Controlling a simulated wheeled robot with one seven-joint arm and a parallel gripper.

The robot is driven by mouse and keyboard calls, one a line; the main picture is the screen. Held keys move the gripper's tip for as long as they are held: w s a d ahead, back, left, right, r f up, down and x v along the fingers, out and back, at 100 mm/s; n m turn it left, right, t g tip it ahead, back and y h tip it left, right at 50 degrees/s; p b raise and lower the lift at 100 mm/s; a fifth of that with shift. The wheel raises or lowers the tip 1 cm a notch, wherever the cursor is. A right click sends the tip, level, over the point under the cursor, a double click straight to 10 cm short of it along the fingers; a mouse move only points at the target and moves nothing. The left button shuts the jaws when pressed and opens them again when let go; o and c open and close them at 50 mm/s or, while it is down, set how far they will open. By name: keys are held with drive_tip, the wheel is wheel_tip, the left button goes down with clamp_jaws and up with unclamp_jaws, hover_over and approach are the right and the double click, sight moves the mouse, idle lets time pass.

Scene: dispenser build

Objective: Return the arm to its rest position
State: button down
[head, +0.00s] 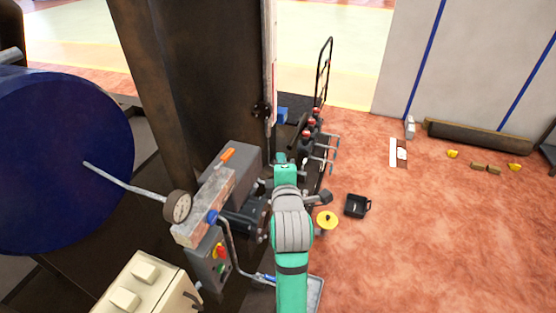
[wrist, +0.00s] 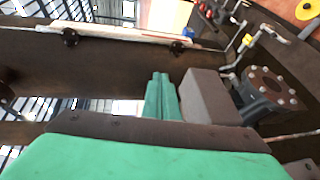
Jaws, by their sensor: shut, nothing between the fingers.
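My green arm with its grey joint (head: 292,232) reaches up from the bottom of the head view. My gripper (head: 281,158) is at its far end, beside the grey machine and partly hidden by my own arm. In the wrist view the green fingers of my gripper (wrist: 160,82) are together, with nothing between them. A grey box-shaped housing (wrist: 210,97) is close to the right of the fingers in that view. I cannot tell the exact gap.
A dark steel column (head: 185,75) and a blue drum (head: 60,160) stand left. A black bin (head: 357,206) lies right on open red floor (head: 430,240). A flanged pipe (wrist: 268,90) is right of the gripper.

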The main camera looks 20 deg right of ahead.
drive_tip(key=s+a+f+m+y, duration=0.1)
drive_tip(key=s+a+f+m, duration=0.2)
drive_tip(key=s+a+f, duration=0.3)
drive_tip(key=s+a+f+m, duration=0.2)
drive_tip(key=s+a+f, duration=0.15)
drive_tip(key=f, duration=0.45)
drive_tip(key=s+a+f+m+y, duration=0.1)
drive_tip(key=s+a+f+m, duration=0.25)
drive_tip(key=s+f, duration=0.35)
drive_tip(key=s+a+f+m+y, duration=0.1)
drive_tip(key=s+a+m, duration=0.2)
drive_tip(key=s, duration=1)
drive_tip(key=s+a+f+m+y, duration=0.1)
drive_tip(key=s+a+m, duration=0.2)
drive_tip(key=s, duration=1)
drive_tip(key=a, duration=0.2)
drive_tip(key=shift+s+a+f+y, duration=0.2)
drive_tip(key=shift+a+f+y, duration=0.1)
drive_tip(key=shift+w, duration=0.1)
